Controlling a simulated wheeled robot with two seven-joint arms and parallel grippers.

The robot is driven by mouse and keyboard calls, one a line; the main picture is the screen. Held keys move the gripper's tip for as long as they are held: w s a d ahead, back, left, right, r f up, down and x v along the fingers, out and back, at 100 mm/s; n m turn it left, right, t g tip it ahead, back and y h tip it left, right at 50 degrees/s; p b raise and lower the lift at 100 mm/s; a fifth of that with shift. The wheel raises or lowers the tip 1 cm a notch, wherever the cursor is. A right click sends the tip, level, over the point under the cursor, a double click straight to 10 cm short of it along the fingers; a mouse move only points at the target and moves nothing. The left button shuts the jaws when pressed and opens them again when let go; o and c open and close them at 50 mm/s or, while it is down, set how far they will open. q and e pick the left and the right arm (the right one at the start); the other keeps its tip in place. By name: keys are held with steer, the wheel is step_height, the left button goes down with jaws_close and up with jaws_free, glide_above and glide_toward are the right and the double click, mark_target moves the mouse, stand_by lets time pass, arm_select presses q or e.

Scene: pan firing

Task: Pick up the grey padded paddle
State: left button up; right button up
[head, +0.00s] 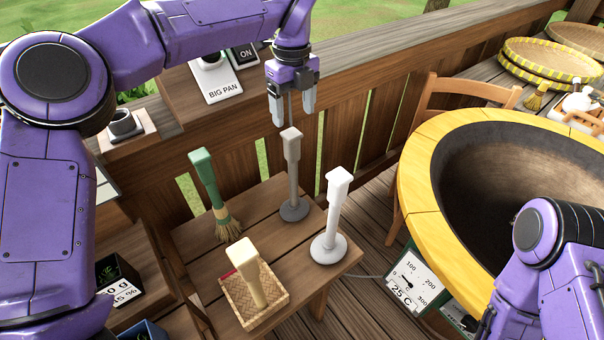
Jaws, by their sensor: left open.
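The grey padded paddle (292,173) stands upright on the small wooden table, with its round grey pad (293,210) down and its squared handle top up. My left gripper (292,107) hangs just above the handle top, jaws pointing down. It is open and empty, with its fingers spread to either side. From this view I cannot tell the exact height gap between the fingertips and the handle. My right arm is at the lower right, and its gripper is not in view.
On the table (270,192) stand a white paddle (331,215) at right, a green-handled whisk (210,190) at left and a cream-handled tool (250,270) in a woven tray (238,305). A large yellow-rimmed pan (418,195) is at right. A wooden railing (345,130) runs behind.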

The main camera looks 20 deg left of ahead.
mark_target(292, 135)
arm_select(q)
step_height(292, 135, down, 3)
steer(key=shift+w+r, duration=0.1)
steer(key=shift+r, duration=0.1)
steer(key=shift+s+a+f+p, duration=0.1)
steer(key=shift+s+f+p, duration=0.3)
steer(key=shift+f, duration=0.2)
steer(key=shift+s+f+p, duration=0.25)
steer(key=shift+s+f, duration=0.25)
steer(key=shift+f, duration=0.1)
steer(key=f, duration=0.2)
steer(key=w+f+p, duration=0.1)
steer(key=f, duration=0.1)
steer(key=shift+a+f, duration=0.1)
steer(key=shift+f, duration=0.5)
steer(key=shift+s+r, duration=0.15)
steer(key=shift+s, duration=0.1)
steer(key=shift+w, duration=0.1)
jaws_close()
arm_select(e)
steer(key=r, duration=0.2)
steer(key=shift+s+r, duration=0.2)
steer(key=shift+r, duration=0.15)
